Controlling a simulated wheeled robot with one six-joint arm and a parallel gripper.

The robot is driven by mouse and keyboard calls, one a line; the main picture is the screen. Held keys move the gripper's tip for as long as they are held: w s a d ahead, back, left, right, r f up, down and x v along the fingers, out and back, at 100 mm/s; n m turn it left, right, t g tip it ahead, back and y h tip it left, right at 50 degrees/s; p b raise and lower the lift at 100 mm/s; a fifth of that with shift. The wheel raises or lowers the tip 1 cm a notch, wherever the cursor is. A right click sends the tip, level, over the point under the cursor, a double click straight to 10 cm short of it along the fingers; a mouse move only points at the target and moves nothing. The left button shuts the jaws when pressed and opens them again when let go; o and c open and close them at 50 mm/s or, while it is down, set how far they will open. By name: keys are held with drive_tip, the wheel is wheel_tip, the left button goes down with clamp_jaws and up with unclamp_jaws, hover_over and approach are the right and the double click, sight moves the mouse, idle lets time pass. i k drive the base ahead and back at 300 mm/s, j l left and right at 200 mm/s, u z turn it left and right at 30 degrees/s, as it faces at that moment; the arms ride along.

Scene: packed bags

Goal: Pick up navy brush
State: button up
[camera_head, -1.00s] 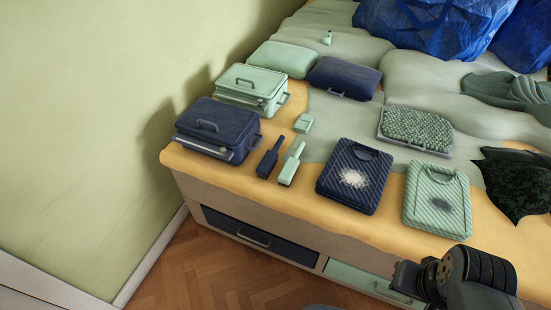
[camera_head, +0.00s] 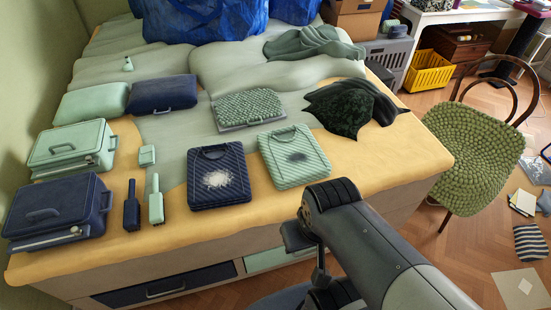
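The navy brush (camera_head: 132,212) lies on the tan front strip of the bed-like surface (camera_head: 250,212), its narrow handle pointing to the back. A mint brush (camera_head: 156,206) of like shape lies close on its right, with a small gap. The navy case (camera_head: 58,208) stands on its left. Nothing covers the navy brush. My arm (camera_head: 365,235) reaches in from the lower right, well right of the brush and apart from it. I can make out no gripper fingers, and nothing held shows.
A mint case (camera_head: 72,148), a small mint item (camera_head: 147,155), a navy patterned bag (camera_head: 217,178) and a mint patterned bag (camera_head: 293,157) lie around the brushes. A navy drawer (camera_head: 165,285) is below the front edge. A green chair (camera_head: 475,160) stands right.

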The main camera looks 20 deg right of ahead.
sight(132, 214)
drive_tip(key=i+j+u, duration=0.1)
drive_tip(key=j, duration=0.25)
drive_tip(key=i+j, duration=0.1)
drive_tip(key=j, duration=0.25)
drive_tip(key=i+j+u, duration=0.15)
drive_tip(key=j, duration=0.25)
drive_tip(key=i+j, duration=0.1)
drive_tip(key=j, duration=0.25)
drive_tip(key=i+j+u, duration=0.15)
drive_tip(key=j, duration=0.15)
